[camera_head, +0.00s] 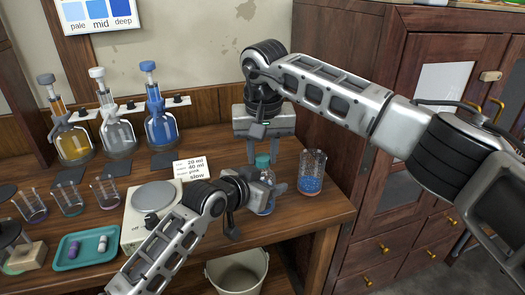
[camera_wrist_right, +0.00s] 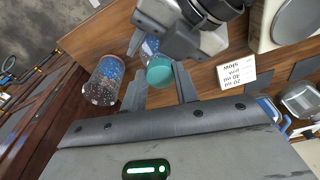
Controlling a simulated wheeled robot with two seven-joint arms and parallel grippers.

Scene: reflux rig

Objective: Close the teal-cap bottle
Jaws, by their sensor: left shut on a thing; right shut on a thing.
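The teal cap (camera_head: 263,160) is at the top of a small clear bottle (camera_head: 267,208) near the right end of the bench. My left gripper (camera_head: 268,188) is shut on the bottle's body from the left and hides much of it. My right gripper (camera_head: 263,155) points down from above, shut on the cap. In the right wrist view the teal cap (camera_wrist_right: 159,71) lies between the fingertips, with the bluish bottle (camera_wrist_right: 150,46) behind it. I cannot tell whether the cap is fully seated.
A beaker of blue beads (camera_head: 312,172) stands close right of the bottle. A card (camera_head: 190,168) and a hotplate (camera_head: 153,196) are to the left. Flasks, small beakers and a teal tray (camera_head: 62,258) stand further left. A bin (camera_head: 238,272) is below the bench edge.

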